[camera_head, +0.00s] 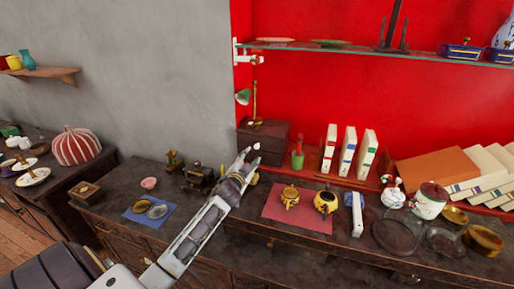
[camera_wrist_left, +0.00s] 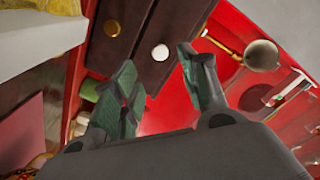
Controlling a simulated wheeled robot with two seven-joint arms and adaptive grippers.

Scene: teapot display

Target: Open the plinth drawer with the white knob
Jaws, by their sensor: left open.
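The plinth (camera_head: 265,138) is a dark brown wooden box at the back of the counter, against the red wall. In the left wrist view its dark drawer fronts (camera_wrist_left: 138,68) show up close. The white knob (camera_wrist_left: 160,52) is on one front and a gold knob (camera_wrist_left: 112,28) is on the neighbouring one. My left gripper (camera_head: 249,157) is open in front of the plinth and partly covers its front in the head view. In the wrist view its two fingertips (camera_wrist_left: 159,65) stand apart, with the white knob seen between them. Contact with the knob cannot be told. The drawers look closed. My right gripper is out of view.
A brass stand with a green shade (camera_head: 243,97) is on and beside the plinth. A dark metal object (camera_head: 198,178) stands left of my arm.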

